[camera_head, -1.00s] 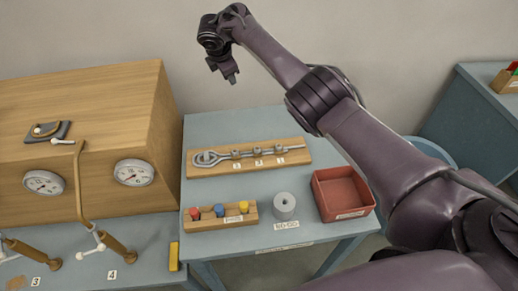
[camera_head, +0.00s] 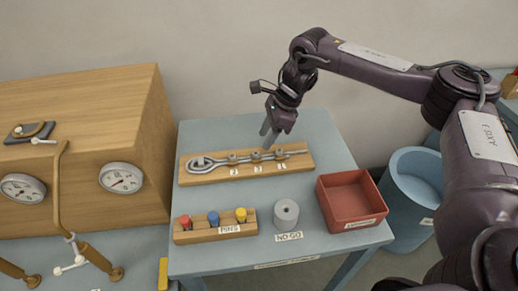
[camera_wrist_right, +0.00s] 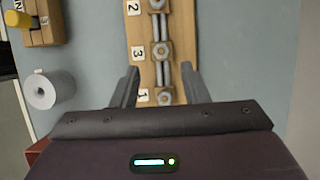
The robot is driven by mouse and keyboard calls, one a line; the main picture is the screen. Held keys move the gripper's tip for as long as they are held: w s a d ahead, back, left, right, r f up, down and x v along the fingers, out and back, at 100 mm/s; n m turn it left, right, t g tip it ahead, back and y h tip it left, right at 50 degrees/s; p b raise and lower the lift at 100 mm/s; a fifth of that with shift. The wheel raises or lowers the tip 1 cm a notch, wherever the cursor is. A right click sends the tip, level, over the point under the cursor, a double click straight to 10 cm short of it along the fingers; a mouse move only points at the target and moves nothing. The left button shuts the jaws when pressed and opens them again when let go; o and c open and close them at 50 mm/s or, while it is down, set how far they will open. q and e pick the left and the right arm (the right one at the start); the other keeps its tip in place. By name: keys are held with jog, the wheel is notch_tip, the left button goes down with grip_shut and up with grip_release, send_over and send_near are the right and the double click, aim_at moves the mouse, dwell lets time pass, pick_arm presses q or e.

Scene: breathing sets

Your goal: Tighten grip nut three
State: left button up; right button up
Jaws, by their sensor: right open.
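A wooden board (camera_head: 194,178) on the blue table carries a metal rod with a ring at its left end and three hex nuts. Number cards read 2, 3, 1 from left to right. Grip nut three (camera_head: 256,156) is the middle one; it also shows in the right wrist view (camera_wrist_right: 161,50) beside card 3. My right gripper (camera_head: 268,133) is open and empty, pointing down above the board. In the right wrist view its fingers (camera_wrist_right: 160,80) straddle the rod line, between nut three and nut one (camera_wrist_right: 165,95), seemingly still above them. My left gripper is not in view.
In front of the board are a wooden block with red, blue and yellow pegs (camera_head: 215,235), a grey NO-GO cylinder (camera_head: 286,215) and a red tray (camera_head: 326,208). A wooden cabinet with gauges (camera_head: 100,110) stands left. A blue bin (camera_head: 398,205) stands right.

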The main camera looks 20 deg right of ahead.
aim_at(257, 153)
jog(key=p+x, duration=0.1)
jog(key=x, duration=0.4)
jog(key=shift+w+a+f, duration=0.15)
jog(key=shift+f, duration=0.25)
grip_shut()
